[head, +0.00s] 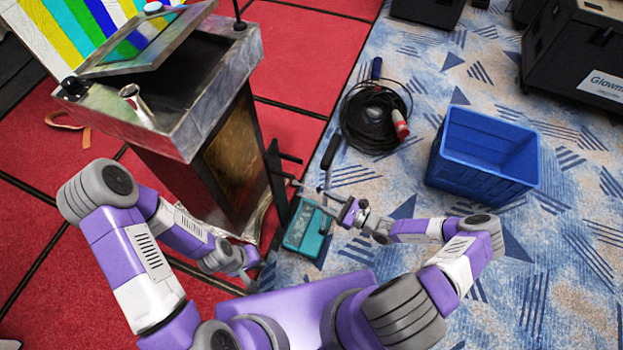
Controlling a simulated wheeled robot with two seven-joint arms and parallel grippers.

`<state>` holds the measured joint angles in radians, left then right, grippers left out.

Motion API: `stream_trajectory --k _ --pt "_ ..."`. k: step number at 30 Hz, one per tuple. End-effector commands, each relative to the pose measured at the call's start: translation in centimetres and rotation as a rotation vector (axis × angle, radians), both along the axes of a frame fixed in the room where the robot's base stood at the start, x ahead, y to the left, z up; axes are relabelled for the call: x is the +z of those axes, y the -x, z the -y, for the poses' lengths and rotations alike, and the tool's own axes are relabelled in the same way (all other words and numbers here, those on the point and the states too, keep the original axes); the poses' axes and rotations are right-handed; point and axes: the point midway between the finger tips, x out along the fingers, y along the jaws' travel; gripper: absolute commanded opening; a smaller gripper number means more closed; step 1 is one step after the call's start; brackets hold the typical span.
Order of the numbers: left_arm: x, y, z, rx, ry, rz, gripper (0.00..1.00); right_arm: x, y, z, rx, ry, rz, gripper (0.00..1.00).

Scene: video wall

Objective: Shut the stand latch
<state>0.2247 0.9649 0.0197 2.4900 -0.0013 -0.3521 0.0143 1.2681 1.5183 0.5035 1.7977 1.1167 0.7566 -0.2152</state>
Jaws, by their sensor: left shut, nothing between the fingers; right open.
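A dark upright stand (277,185) rises beside the lectern, above a teal block (299,236) at floor level. A black-gripped lever (331,152) stands up at its right, apparently linked to it by thin metal parts. I take this lever to belong to the latch, but the catch is too small to make out. My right gripper (328,203) is open, close to the lower end of the lever and over the teal block; I cannot tell whether it touches. My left gripper (251,284) is shut and empty, low and left of the block.
A coiled black cable (374,117) lies behind the lever. A blue crate (486,152) stands at right. Black cases (580,55) are at the back right. Patterned carpet between is clear.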

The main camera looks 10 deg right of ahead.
Motion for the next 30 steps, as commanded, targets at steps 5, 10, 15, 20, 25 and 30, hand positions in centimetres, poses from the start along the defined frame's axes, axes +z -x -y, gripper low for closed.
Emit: stream_trajectory --k 5,10,15,20,25,30 --pt "-0.4 0.0 0.0 0.000 0.000 0.000 0.00 -0.2 -1.4 1.7 -0.094 -0.047 0.014 0.45" --pt "-0.8 0.0 0.0 0.000 0.000 0.000 0.00 -0.2 -3.2 0.0 -0.092 -0.048 0.013 0.45" --pt "-1.2 0.0 0.0 0.000 0.000 0.000 0.00 -0.2 -5.1 -1.8 -0.091 -0.047 0.012 0.45" --pt "-1.5 0.0 0.0 0.000 0.000 0.000 0.00 -0.2 -6.2 -2.7 -0.090 -0.045 0.011 0.45" --pt "-1.5 0.0 0.0 0.000 0.000 0.000 0.00 -0.2 -6.5 -3.0 -0.091 -0.044 0.010 0.45" --pt "-1.5 0.0 0.0 0.000 0.000 0.000 0.00 -0.1 -6.5 -3.0 -0.090 -0.044 0.010 0.43"
